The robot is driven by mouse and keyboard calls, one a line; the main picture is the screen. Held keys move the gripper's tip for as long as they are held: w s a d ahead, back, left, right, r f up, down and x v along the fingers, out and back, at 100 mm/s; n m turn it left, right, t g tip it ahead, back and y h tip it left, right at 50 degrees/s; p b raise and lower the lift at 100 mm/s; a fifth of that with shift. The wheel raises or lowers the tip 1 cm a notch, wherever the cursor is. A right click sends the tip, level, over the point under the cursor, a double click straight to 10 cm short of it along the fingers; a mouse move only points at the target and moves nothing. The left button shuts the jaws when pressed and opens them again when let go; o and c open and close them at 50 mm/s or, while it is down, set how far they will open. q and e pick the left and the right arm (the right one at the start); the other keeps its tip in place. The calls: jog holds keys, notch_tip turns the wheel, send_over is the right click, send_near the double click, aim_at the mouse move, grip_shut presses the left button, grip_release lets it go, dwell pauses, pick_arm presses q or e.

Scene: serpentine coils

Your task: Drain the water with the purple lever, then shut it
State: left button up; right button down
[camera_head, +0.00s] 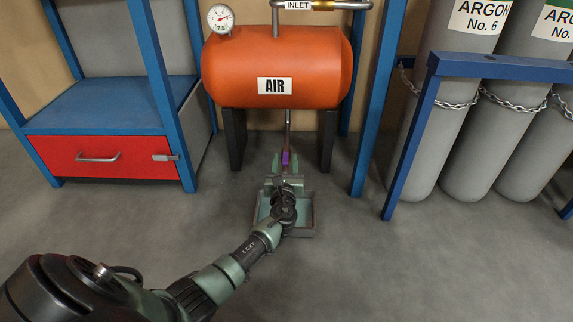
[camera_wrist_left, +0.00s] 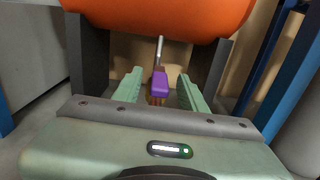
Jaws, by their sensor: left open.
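The purple lever (camera_head: 286,158) sits on the drain pipe under the orange air tank (camera_head: 330,65) in the head view. In the left wrist view the purple lever (camera_wrist_left: 160,84) is near the middle, in front of a copper-coloured fitting (camera_wrist_left: 155,100). My left gripper (camera_head: 284,165) is open, with its green fingers on either side of the lever; in the wrist view the gripper (camera_wrist_left: 160,92) shows gaps on both sides. I cannot tell how deep the lever lies between the fingers. A tray (camera_head: 304,232) lies on the floor below, partly hidden by my wrist. My right gripper is not in view.
Dark tank legs (camera_head: 235,138) stand on both sides of the pipe. A blue rack with a red drawer (camera_head: 110,170) is at the left. Chained grey argon cylinders (camera_head: 425,140) stand behind a blue frame at the right. The floor in front is clear.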

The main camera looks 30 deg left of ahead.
pick_arm(q)
jog(key=shift+x, duration=0.75)
grip_shut()
dwell(0.9)
